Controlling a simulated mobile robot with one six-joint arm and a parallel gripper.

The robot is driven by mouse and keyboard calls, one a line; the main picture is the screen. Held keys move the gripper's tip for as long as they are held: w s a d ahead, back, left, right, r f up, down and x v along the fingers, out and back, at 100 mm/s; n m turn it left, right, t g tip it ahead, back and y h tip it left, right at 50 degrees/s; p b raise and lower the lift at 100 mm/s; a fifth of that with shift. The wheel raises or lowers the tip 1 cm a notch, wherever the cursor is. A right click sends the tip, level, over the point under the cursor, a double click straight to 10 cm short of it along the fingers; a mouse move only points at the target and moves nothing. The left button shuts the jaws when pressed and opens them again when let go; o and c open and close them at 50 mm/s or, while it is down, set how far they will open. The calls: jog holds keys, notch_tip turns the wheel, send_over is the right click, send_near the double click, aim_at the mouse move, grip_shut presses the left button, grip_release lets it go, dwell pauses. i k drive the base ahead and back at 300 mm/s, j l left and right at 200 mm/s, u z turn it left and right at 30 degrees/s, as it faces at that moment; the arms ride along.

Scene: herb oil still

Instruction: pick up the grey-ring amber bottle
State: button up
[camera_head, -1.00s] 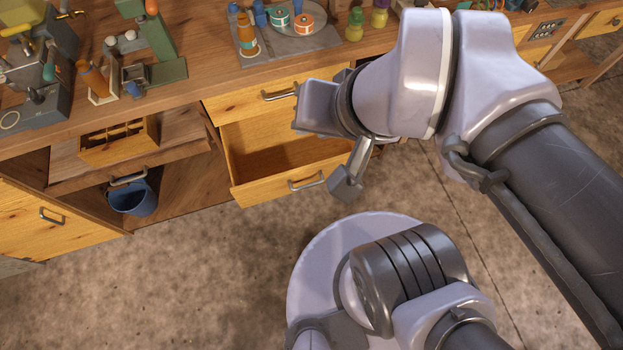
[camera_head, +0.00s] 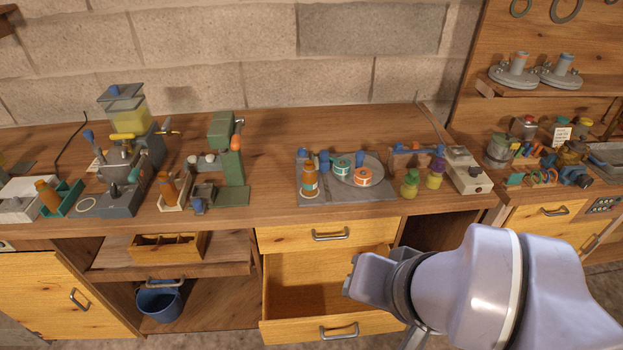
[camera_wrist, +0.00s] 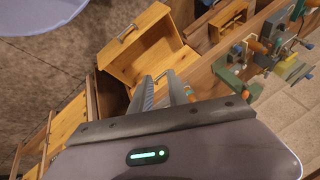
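Three amber bottles with orange-brown bodies show in the head view. One bottle (camera_head: 47,196) stands at the teal tray at the far left. Another bottle (camera_head: 168,190) is on a small pale stand beside the grey machine. A third bottle (camera_head: 310,182), with a pale teal-grey band, stands on the grey mat. I cannot tell which bears the grey ring. My gripper (camera_wrist: 161,77) shows in the wrist view with its two fingers apart and nothing seen between them. It is in front of the bench near the open drawer, away from the bottles; its fingers are mostly hidden in the head view.
An open, empty drawer (camera_head: 295,301) juts from the bench below my arm's height. The grey mat (camera_head: 350,195) also holds spools and blue pieces. Green and purple bottles (camera_head: 410,183) stand right of it. A green press (camera_head: 222,160) stands left. Bare bench top lies behind the mat.

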aim_at(309, 175)
jog(key=i+j+u, duration=0.5)
jog(key=i, duration=0.45)
jog(key=k+j, duration=0.05)
